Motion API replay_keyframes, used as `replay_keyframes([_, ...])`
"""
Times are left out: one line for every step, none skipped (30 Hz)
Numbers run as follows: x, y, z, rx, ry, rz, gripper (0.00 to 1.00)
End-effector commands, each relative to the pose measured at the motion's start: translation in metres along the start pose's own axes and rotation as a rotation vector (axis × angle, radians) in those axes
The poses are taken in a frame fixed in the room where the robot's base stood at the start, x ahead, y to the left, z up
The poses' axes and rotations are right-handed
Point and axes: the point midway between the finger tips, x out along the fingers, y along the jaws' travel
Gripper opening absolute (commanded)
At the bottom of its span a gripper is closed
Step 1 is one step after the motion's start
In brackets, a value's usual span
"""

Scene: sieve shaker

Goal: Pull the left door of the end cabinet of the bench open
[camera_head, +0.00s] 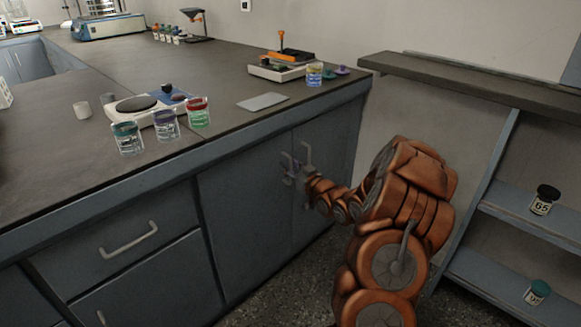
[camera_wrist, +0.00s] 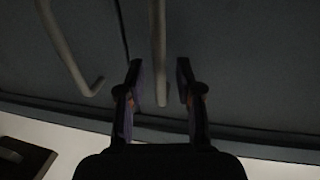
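The end cabinet's left door (camera_head: 243,218) is grey-blue and looks closed. Its pale handle (camera_head: 286,160) is near the seam with the right door (camera_head: 332,150), which has its own handle (camera_head: 306,153). My gripper (camera_head: 297,173) is at the handles in the head view, its fingertips small and partly merged with them. In the wrist view my gripper (camera_wrist: 160,85) is open, with one finger on each side of a bar handle (camera_wrist: 158,45). Gaps show on both sides of the bar. The other handle (camera_wrist: 68,50) is outside the fingers, to the left across a seam.
The dark bench top (camera_head: 225,135) above carries beakers with coloured lids (camera_head: 198,112), a balance (camera_head: 145,108) and an orange-and-black device (camera_head: 285,63). A shelf unit (camera_head: 490,160) with jars stands at the right. Speckled floor (camera_head: 290,280) is clear before the cabinet.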

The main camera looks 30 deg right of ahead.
Motion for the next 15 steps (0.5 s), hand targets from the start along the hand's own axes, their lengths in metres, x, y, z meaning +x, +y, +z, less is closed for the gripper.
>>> replay_keyframes([-0.0001,0.0000,0.0000,0.000,0.000,0.000,0.35])
replay_keyframes([-0.0001,0.0000,0.0000,0.000,0.000,0.000,0.35])
replay_keyframes([-0.0001,0.0000,0.0000,0.000,0.000,0.000,0.31])
replay_keyframes([-0.0001,0.0000,0.0000,0.000,0.000,0.000,0.28])
replay_keyframes([-0.0001,0.0000,0.0000,0.000,0.000,0.000,0.25])
replay_keyframes([-0.0001,0.0000,0.0001,0.000,0.000,0.000,0.21])
replay_keyframes([-0.0001,0.0000,0.0000,0.000,0.000,0.000,0.18])
replay_keyframes([-0.0001,0.0001,0.0000,0.000,0.000,0.000,0.15])
replay_keyframes([-0.0001,0.0001,0.0000,0.000,0.000,0.000,0.10])
replay_keyframes([-0.0001,0.0001,0.0000,0.000,0.000,0.000,0.07])
replay_keyframes([-0.0001,0.0001,0.0001,0.000,0.000,0.000,0.04])
replay_keyframes([-0.0001,0.0002,0.0001,0.000,0.000,0.000,0.00])
replay_keyframes([-0.0001,0.0002,0.0001,0.000,0.000,0.000,0.00])
replay_keyframes([-0.0001,0.0002,0.0000,0.000,0.000,0.000,0.00])
replay_keyframes([-0.0002,0.0002,0.0000,0.000,0.000,0.000,0.00])
